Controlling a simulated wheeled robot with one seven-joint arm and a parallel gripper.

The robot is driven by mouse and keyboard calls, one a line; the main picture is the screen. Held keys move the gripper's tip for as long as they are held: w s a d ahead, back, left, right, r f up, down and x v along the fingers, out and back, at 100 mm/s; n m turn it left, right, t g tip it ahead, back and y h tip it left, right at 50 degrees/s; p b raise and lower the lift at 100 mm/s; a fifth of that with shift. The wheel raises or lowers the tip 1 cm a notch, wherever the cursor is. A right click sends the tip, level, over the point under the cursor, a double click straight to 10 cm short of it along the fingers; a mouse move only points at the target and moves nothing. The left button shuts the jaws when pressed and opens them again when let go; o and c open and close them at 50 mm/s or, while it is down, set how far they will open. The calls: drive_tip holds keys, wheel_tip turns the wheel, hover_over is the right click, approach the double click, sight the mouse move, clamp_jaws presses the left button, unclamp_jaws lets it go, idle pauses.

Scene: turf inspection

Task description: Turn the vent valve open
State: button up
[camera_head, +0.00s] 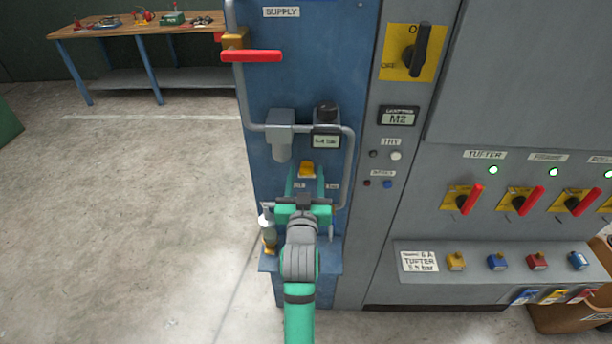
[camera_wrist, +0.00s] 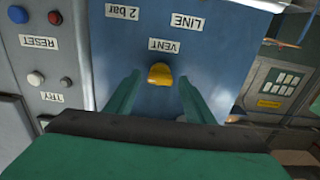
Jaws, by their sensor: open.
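The vent valve is a small yellow knob (camera_wrist: 160,75) on the blue panel, beside an upside-down VENT label in the wrist view. In the head view the yellow knob (camera_head: 307,169) sits low on the blue supply panel, below a small gauge display. My gripper (camera_wrist: 160,86) is open, with one green finger on each side of the knob in the wrist view. The fingers look apart from the knob, but I cannot tell how far their tips are from the panel. In the head view my gripper (camera_head: 306,182) is just below and around the knob, partly hiding the panel.
A red-handled supply valve (camera_head: 251,56) and grey pipes (camera_head: 350,165) run along the blue panel. A clear bottle-like part (camera_head: 268,230) stands left of my gripper. The grey cabinet on the right carries a black rotary switch (camera_head: 418,50) and red handles (camera_head: 471,198). Floor at left is clear.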

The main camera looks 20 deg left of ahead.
drive_tip(key=c, duration=1)
drive_tip(key=shift+c, duration=0.2)
drive_tip(key=shift+m, duration=0.3)
drive_tip(key=m, duration=0.8)
drive_tip(key=shift+d, duration=0.15)
drive_tip(key=m, duration=0.4)
drive_tip(key=shift+f, duration=0.15)
drive_tip(key=shift+f+m, duration=0.1)
drive_tip(key=shift+m, duration=2.4)
